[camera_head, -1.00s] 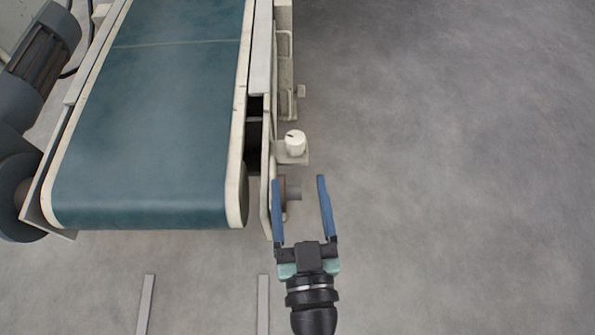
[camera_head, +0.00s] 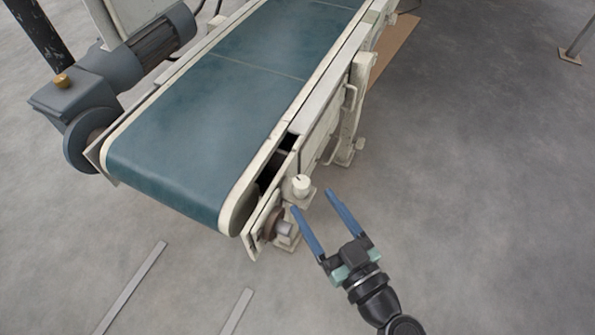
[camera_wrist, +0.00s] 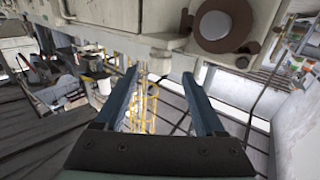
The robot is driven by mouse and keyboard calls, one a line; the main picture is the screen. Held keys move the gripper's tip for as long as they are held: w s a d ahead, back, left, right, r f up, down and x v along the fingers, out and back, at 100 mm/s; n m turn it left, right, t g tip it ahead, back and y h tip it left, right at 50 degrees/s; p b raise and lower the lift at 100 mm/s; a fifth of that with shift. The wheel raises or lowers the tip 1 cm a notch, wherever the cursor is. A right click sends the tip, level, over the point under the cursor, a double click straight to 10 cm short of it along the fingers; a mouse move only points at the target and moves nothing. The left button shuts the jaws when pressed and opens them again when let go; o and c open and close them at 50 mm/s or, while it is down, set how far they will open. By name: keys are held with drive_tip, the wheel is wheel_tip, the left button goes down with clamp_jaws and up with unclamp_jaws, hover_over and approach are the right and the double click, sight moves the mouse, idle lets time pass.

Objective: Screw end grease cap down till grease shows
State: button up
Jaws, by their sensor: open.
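A small white round cap (camera_head: 301,186) with a dark mark on top stands upright on a bracket at the near right corner of the conveyor. I take it for the end grease cap. My gripper (camera_head: 311,200) is open, with two blue fingers pointing toward the cap. The fingertips are close to it, the left one just below it in the picture; I see no clear grip, and cannot tell their height. In the wrist view my open gripper (camera_wrist: 160,72) has a pale shape beyond its tips that may be the cap. No grease is visible.
The green conveyor belt (camera_head: 215,100) lies to the left in its cream frame. A brown-rimmed roller bearing (camera_wrist: 222,25) is close in the wrist view. A grey motor (camera_head: 155,45) is on the far side. The floor (camera_head: 470,200) to the right is clear.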

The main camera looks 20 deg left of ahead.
sight(297, 178)
drive_tip(key=b+x, duration=0.2)
drive_tip(key=x, duration=0.7)
drive_tip(key=shift+w, duration=0.1)
clamp_jaws()
